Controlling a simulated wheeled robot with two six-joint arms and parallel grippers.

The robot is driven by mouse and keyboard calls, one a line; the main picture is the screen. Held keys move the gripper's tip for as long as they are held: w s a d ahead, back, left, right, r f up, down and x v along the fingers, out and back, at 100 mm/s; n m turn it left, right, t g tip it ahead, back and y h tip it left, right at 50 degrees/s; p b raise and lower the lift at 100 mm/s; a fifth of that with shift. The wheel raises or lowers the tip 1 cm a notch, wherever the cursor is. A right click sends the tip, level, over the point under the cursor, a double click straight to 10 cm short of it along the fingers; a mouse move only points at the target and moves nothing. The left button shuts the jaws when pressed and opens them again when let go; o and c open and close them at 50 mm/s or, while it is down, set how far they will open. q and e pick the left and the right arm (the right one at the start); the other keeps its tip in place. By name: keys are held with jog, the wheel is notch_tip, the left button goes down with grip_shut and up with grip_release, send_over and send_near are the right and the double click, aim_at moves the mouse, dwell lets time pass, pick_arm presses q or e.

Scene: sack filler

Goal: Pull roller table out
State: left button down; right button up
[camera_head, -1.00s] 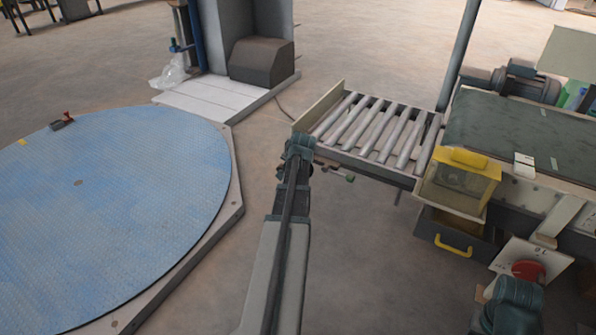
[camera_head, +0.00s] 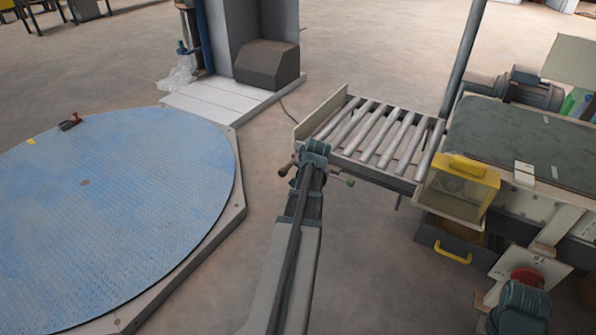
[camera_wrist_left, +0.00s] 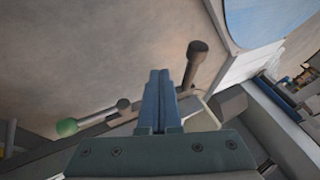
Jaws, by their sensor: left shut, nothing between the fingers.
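The roller table (camera_head: 384,133) has several grey rollers in a pale frame and sits joined to the left end of the conveyor. A brown-knobbed lever (camera_head: 286,168) and a green-knobbed lever (camera_head: 350,182) stick out at its near left end. The brown-knobbed lever (camera_wrist_left: 195,62) and green knob (camera_wrist_left: 67,127) also show in the left wrist view. My left gripper (camera_head: 314,150) is at that near corner, between the two knobs. Its fingers (camera_wrist_left: 158,90) are shut and empty, beside the brown-knobbed lever.
A large blue turntable (camera_head: 110,200) fills the left floor. Behind it stand a white platform (camera_head: 212,104) and a grey column with a dark box (camera_head: 268,62). A yellow guard (camera_head: 463,182) and a drawer (camera_head: 450,243) are at right. Floor between is free.

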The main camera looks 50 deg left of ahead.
pick_arm(q)
jog(key=p+v, duration=0.6)
jog(key=v, duration=0.3)
jog(key=shift+a, duration=0.15)
